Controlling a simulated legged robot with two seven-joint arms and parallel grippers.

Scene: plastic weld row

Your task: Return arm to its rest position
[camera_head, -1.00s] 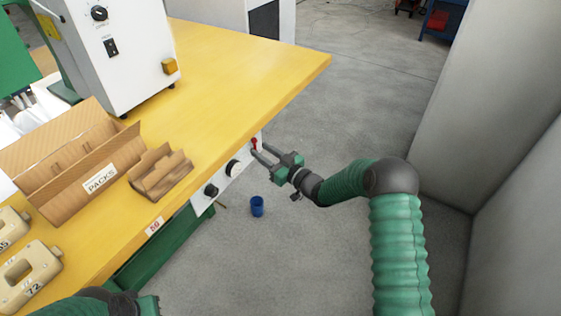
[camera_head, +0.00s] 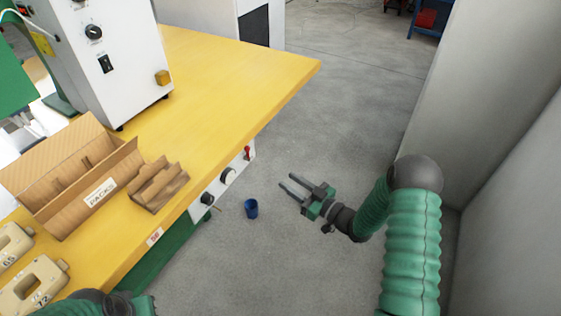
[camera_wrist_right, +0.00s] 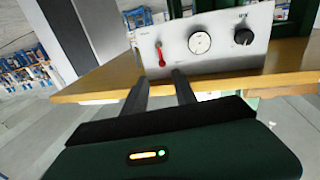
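My right gripper (camera_head: 287,185) is to the right of the yellow table, over the grey floor. Its two dark fingers are apart with nothing between them, and they point left toward the control panel. In the right wrist view its fingers (camera_wrist_right: 160,92) also show apart and empty, below the panel. The panel also shows in the right wrist view (camera_wrist_right: 215,62). Part of my left arm shows at the bottom left; its fingertips are out of view.
The yellow table (camera_head: 240,75) bears a white machine (camera_head: 105,60), a cardboard box marked PACKS (camera_head: 115,170), a smaller cardboard holder (camera_head: 160,187) and beige numbered blocks (camera_head: 35,285). A blue cup (camera_head: 251,209) is on the floor. Grey walls (camera_head: 510,190) stand close on the right.

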